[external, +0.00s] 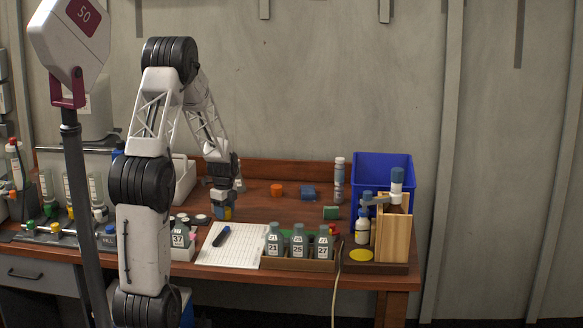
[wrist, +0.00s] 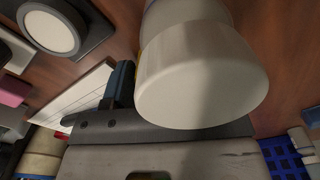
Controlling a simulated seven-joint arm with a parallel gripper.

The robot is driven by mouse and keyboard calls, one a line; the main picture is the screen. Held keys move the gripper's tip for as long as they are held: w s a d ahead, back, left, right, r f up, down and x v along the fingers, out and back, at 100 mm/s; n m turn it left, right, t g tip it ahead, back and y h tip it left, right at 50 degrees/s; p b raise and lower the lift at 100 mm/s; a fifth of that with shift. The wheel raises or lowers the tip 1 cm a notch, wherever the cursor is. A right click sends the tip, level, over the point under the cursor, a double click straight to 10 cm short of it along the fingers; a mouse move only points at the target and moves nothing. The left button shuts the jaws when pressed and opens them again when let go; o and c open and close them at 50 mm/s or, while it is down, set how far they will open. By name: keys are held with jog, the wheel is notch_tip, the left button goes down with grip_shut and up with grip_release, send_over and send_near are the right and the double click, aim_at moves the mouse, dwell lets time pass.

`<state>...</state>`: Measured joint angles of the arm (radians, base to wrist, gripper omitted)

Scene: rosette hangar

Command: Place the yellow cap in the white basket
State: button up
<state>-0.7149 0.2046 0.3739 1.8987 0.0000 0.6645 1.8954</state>
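My gripper (external: 224,204) is low over the table, just behind the paper sheet, in the external view. A small blue and yellow patch (external: 226,214) shows at its tips; I cannot tell whether this is a cap or part of the fingers. A flat yellow disc (external: 360,255) lies at the right front, well away from my gripper. A white bin (external: 185,178) stands behind my arm and is partly hidden by it. In the wrist view a large off-white rounded cylinder (wrist: 200,75) fills the middle; whether it is held is unclear. The finger opening is not clear.
Numbered bottles (external: 299,242) stand in a tray at the front, right of the paper sheet (external: 232,246). A blue bin (external: 383,172) is at the back right, near a wooden stand (external: 393,236).

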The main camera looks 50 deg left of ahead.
jog(key=c, duration=0.5)
jog(key=shift+r, duration=0.1)
jog(key=shift+r, duration=0.7)
notch_tip(320, 180, up, 2)
jog(key=shift+r, duration=0.1)
jog(key=s+d, duration=0.3)
jog(key=s, duration=0.1)
jog(key=s+d, duration=0.4)
jog(key=s+d+r, duration=0.1)
jog(key=s+d, duration=0.2)
jog(key=s, duration=0.1)
jog(key=shift+s+d+r, duration=0.1)
jog(key=shift+s+d, duration=0.05)
